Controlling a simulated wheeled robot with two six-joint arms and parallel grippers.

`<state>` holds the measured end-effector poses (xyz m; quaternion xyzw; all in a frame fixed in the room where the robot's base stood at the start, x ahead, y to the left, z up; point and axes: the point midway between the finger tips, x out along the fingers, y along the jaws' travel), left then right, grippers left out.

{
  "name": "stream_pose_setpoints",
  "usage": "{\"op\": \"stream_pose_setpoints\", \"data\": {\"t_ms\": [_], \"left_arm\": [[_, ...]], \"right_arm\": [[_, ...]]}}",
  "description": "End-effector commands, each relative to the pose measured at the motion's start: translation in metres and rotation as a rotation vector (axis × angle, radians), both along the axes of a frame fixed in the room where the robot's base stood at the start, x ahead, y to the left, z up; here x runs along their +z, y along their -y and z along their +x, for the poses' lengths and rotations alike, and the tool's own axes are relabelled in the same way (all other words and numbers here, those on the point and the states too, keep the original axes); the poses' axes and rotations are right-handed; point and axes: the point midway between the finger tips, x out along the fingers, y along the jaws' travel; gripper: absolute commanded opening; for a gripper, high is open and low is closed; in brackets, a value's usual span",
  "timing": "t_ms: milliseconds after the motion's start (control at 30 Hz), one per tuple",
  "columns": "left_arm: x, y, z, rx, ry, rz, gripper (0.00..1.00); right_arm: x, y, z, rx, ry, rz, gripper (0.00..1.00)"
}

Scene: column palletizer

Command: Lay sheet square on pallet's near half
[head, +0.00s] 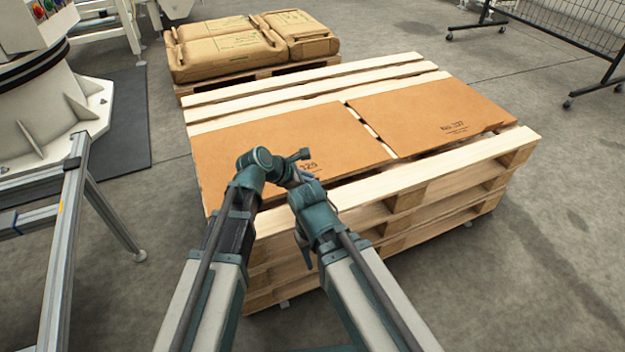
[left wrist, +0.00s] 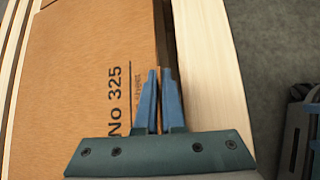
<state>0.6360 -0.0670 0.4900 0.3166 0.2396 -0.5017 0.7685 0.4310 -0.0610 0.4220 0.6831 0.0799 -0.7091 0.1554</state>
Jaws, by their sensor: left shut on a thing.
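A brown sheet (head: 235,150) lies on the left part of the stacked pallet's top (head: 440,165). Its print reads No 325 in the left wrist view (left wrist: 75,60). A second brown sheet (head: 425,110), marked No. 327, lies flat to its right, with a narrow gap between them. My left gripper (head: 308,178) is at the near edge of the left sheet, by its print. Its blue fingers (left wrist: 159,72) are close together on that edge. My right gripper (head: 304,250) hangs near the pallet's front side; its fingers are too unclear to judge.
Bare pale slats show along the pallet's near and far sides. Behind stands another pallet with brown sacks (head: 225,52). A metal frame (head: 65,235) and a white machine base (head: 45,120) stand at left. A wire fence (head: 575,25) is at the back right. Floor at right is clear.

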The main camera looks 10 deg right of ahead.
Motion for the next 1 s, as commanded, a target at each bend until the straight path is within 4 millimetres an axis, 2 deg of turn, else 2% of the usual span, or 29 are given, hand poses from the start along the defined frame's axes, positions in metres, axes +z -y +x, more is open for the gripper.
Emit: {"op": "stream_pose_setpoints", "data": {"t_ms": [1000], "left_arm": [[-0.0061,-0.0003,0.0,0.0,0.0,0.0,0.0]], "right_arm": [[-0.0061,0.0,0.0,0.0,0.0,0.0,0.5]]}}
